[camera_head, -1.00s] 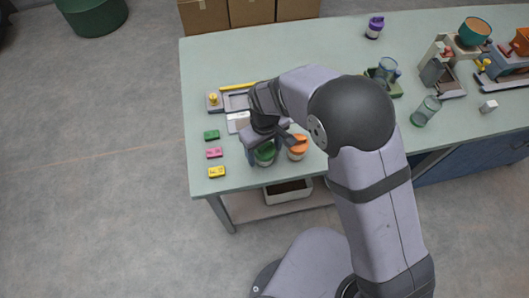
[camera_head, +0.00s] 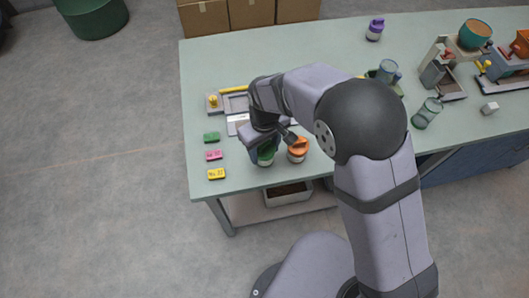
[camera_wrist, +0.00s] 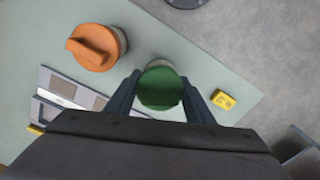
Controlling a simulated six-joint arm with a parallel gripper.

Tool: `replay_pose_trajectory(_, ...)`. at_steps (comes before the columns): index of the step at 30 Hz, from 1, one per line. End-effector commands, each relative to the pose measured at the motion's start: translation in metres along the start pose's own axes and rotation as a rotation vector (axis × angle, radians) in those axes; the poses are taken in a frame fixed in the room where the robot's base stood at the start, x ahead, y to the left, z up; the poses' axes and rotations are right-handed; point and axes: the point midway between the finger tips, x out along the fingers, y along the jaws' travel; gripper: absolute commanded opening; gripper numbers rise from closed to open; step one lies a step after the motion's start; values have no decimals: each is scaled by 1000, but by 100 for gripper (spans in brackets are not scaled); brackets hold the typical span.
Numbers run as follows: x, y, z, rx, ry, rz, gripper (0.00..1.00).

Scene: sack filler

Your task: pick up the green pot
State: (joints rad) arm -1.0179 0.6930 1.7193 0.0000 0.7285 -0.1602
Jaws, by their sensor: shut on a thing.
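The green pot (camera_head: 266,156) has a green lid and stands near the front edge of the table, partly hidden by my gripper in the head view. In the wrist view the green pot (camera_wrist: 160,88) sits between the two dark fingers. My gripper (camera_wrist: 166,98) is shut on it, with one finger on each side. In the head view my gripper (camera_head: 262,148) points down over the pot. I cannot tell whether the pot's base is touching the table.
An orange-lidded pot (camera_head: 298,150) stands close by on the right. A scale-like device (camera_wrist: 70,90) is behind. A purple-lidded pot (camera_head: 375,29) stands far back.

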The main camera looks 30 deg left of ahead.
Motion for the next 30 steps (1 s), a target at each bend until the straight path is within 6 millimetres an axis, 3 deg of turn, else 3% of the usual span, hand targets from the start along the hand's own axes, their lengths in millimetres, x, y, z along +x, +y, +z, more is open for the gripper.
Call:
replay_pose_trajectory(9, -52, 0, -1, 0, 5, 1, 26)
replay_pose_trajectory(15, -74, 0, -1, 0, 3, 0, 26)
replay_pose_trajectory(26, -82, 0, 0, 1, 0, 0, 26)
replay_pose_trajectory(30, -85, 18, 7, 46, -5, -1, 26)
